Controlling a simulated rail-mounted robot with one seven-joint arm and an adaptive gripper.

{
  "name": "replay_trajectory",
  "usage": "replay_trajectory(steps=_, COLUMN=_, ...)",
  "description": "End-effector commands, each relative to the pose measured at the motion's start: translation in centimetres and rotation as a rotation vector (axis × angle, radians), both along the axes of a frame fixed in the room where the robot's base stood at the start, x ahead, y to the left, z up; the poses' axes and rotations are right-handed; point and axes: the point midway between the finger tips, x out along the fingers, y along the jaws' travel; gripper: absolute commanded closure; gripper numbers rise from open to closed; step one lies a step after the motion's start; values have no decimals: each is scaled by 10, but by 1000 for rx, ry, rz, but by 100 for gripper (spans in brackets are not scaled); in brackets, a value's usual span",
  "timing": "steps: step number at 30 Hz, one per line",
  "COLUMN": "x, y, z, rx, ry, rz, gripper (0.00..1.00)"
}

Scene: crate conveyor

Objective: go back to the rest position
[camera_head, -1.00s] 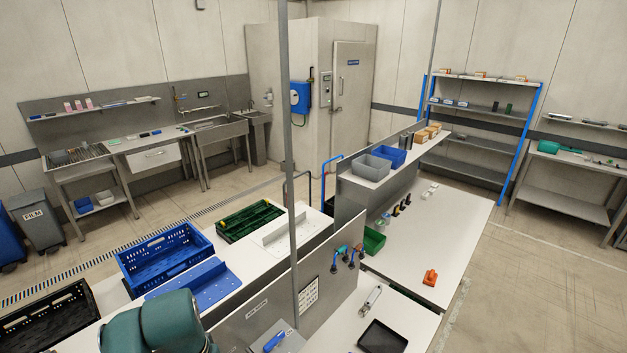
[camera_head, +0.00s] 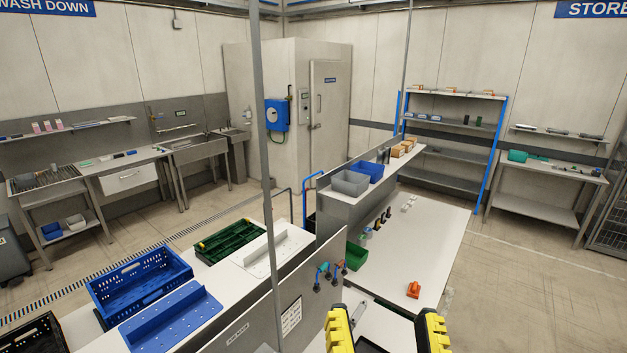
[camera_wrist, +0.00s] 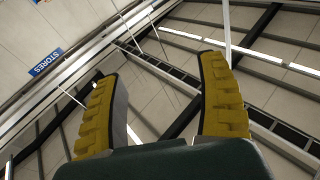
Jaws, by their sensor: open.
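My gripper (camera_head: 387,330) shows at the bottom of the head view, its two yellow ribbed fingers pointing up and set wide apart. In the wrist view the same gripper (camera_wrist: 165,100) is open, with nothing between its fingers. Beyond the fingers the wrist view shows the ceiling beams and the upper wall, so it faces upward. In the head view the gripper shows in front of the near worktop and a black tray (camera_head: 370,347), which it partly covers. It holds nothing.
A blue crate (camera_head: 140,283), a green crate (camera_head: 226,243) and a black crate (camera_head: 32,343) are at the left. A thin grey post (camera_head: 268,170) stands in front. A worktop with an orange object (camera_head: 413,290) lies at right. Open floor (camera_head: 540,270) is further right.

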Motion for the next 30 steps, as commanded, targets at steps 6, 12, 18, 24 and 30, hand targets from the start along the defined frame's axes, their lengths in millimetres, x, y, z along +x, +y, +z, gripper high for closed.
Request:
replay_trajectory(steps=6, x=-19, y=1, z=33, rx=-97, ry=-138, rz=-29, gripper=27)
replay_trajectory(steps=12, x=-18, y=1, z=33, rx=-96, ry=-135, rz=-28, gripper=27)
replay_trajectory(steps=18, x=-18, y=1, z=32, rx=-95, ry=-133, rz=-27, gripper=27)
replay_trajectory(steps=24, x=-18, y=1, z=32, rx=-94, ry=-132, rz=-26, gripper=27)
replay_trajectory(steps=30, x=-18, y=1, z=32, rx=-94, ry=-132, rz=-26, gripper=27)
